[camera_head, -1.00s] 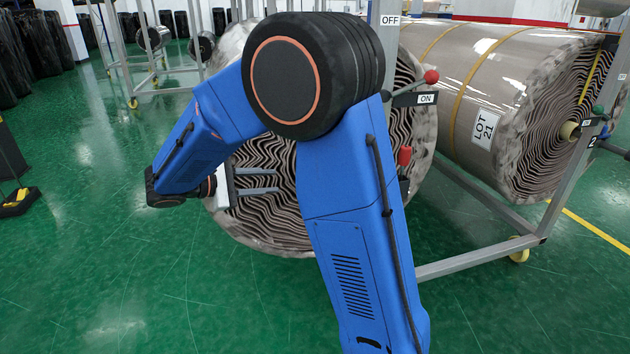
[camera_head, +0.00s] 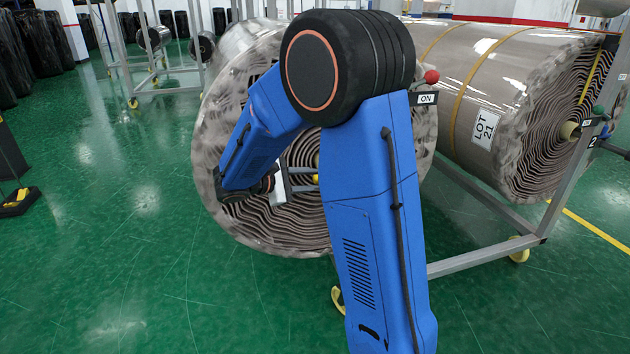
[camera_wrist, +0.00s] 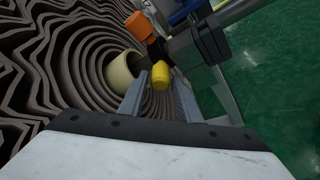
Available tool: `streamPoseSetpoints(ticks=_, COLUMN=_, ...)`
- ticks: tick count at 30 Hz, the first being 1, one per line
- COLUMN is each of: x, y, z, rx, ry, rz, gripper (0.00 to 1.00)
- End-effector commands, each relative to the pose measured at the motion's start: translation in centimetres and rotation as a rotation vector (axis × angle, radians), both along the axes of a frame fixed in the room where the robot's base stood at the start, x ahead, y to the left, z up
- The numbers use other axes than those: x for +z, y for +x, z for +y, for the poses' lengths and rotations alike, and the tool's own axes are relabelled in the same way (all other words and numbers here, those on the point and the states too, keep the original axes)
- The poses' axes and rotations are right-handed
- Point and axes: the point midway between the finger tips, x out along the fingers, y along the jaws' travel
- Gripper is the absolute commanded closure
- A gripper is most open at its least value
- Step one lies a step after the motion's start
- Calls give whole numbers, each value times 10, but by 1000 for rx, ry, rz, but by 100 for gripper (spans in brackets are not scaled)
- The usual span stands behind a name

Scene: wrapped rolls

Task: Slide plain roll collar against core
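The plain roll (camera_head: 222,120), wrapped and with wavy brown layers on its end face, hangs behind my arm. In the wrist view its layers (camera_wrist: 60,70) spiral around a cream core (camera_wrist: 118,76). A yellow piece (camera_wrist: 160,75) shows just right of the core, between my gripper's (camera_wrist: 158,85) two grey fingers. The fingers stand apart, with gaps visible beside the yellow piece. I cannot tell whether this piece is part of the collar. In the head view my gripper (camera_head: 303,180) is in front of the roll's end face, partly hidden by my arm.
A second wrapped roll (camera_head: 480,85) labelled LOT 21 lies at right on a grey frame (camera_head: 480,258). A red-knobbed lever (camera_head: 431,77) with an ON tag is beside my arm. In the wrist view an orange piece (camera_wrist: 138,22) is above the core.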

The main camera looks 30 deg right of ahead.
Motion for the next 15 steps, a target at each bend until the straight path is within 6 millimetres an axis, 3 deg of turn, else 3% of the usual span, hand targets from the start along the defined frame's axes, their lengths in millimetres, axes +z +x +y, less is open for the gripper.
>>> streamPoseSetpoints(ticks=13, x=-3, y=0, z=-9, rx=1, ry=1, rz=0, gripper=70)
streamPoseSetpoints(ticks=15, x=-3, y=0, z=-8, rx=1, ry=1, rz=0, gripper=86)
